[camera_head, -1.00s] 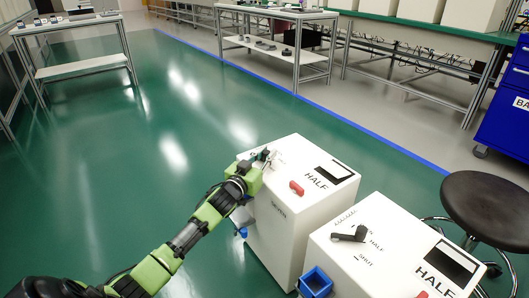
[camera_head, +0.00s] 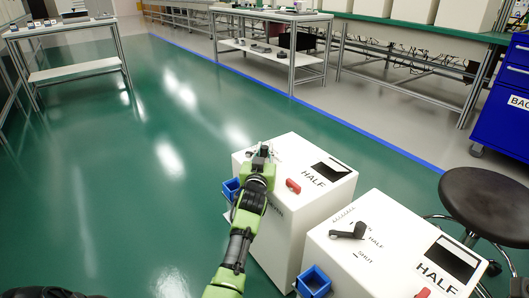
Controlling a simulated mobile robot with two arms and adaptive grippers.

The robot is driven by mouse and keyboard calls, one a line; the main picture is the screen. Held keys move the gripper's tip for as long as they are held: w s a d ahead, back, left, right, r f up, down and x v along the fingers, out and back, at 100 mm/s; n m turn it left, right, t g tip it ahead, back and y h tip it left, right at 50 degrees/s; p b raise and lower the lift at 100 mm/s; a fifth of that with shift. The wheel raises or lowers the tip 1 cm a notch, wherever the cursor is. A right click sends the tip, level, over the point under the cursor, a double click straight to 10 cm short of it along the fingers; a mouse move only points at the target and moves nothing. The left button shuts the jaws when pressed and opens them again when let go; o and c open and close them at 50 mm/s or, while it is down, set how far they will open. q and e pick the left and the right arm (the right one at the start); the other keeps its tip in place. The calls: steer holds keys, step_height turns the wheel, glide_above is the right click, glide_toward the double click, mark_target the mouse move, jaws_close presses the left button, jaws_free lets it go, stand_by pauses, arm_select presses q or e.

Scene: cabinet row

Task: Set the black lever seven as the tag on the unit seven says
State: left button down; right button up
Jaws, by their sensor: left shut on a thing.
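The left white unit (camera_head: 300,225) appears to be unit seven; its front lettering is now mostly covered by my arm. Its top tag (camera_head: 313,178) reads HALF, beside a dark window and a red piece (camera_head: 293,186). My left gripper (camera_head: 263,153) is over the back left of this unit's top, shut on what I take to be black lever seven. The gripper hides most of the lever and its position marks, so I cannot read its setting.
A second white unit (camera_head: 345,265) stands close at right, with its own black lever (camera_head: 347,231) and a HALF tag. Blue bins (camera_head: 313,280) hang on both units' fronts. A black stool (camera_head: 485,200) stands at right. The green floor at left is clear.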

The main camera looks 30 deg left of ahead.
arm_select(q)
steer(key=c, duration=1.9)
jaws_free()
steer(key=v, duration=1.2)
